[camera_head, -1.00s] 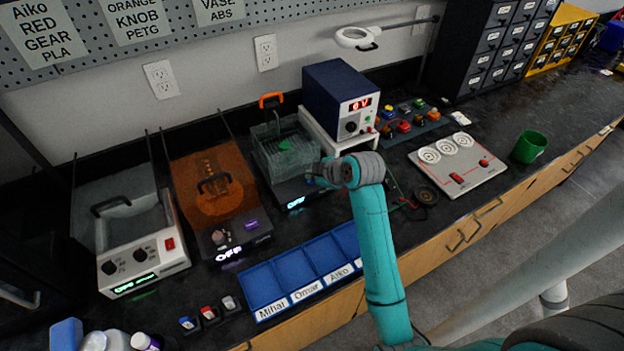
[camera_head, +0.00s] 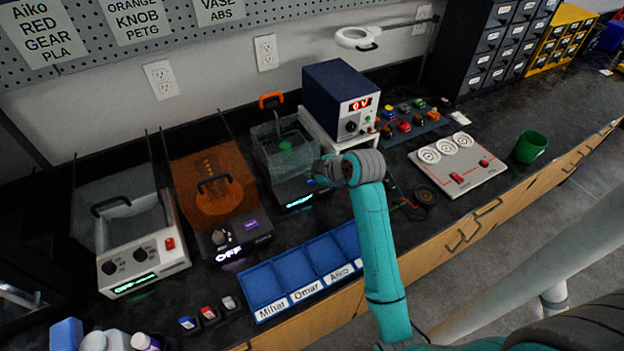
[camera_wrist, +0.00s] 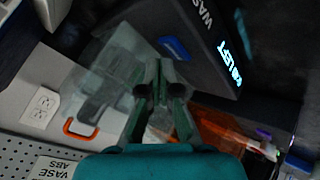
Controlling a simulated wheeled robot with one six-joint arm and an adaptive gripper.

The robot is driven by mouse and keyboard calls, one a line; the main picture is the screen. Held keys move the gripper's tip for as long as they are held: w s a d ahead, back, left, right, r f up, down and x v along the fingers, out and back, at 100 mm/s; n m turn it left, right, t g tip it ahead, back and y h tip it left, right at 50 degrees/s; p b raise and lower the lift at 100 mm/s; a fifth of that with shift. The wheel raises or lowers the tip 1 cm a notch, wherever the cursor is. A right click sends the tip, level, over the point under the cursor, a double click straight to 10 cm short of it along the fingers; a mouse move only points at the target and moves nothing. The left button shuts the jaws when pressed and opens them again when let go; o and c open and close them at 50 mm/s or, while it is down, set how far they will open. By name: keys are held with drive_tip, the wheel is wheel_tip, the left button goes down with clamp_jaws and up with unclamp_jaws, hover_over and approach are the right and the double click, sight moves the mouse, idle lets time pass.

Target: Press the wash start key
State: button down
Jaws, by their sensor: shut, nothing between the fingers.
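The wash unit is a clear tank (camera_head: 285,150) on a dark base with a lit display (camera_head: 298,201), left of the blue power supply. In the wrist view its dark front panel (camera_wrist: 215,65) shows part of a "WAS…" label and a lit readout ending in "LEFT". A blue key (camera_wrist: 175,48) sits on that panel. My gripper (camera_wrist: 162,72) is shut and empty, its tips close by the blue key; I cannot tell if they touch. In the head view my wrist hides the fingers and the key.
An orange-lidded unit (camera_head: 208,185) reading OFF stands left of the wash unit, with a white-fronted bath (camera_head: 140,262) further left. Blue labelled bins (camera_head: 290,292) lie in front. A blue power supply (camera_head: 335,95) and a white switch panel (camera_head: 458,165) stand right.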

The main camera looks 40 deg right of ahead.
sight(313, 182)
drive_tip(key=shift+r, duration=0.15)
drive_tip(key=shift+r, duration=2.95)
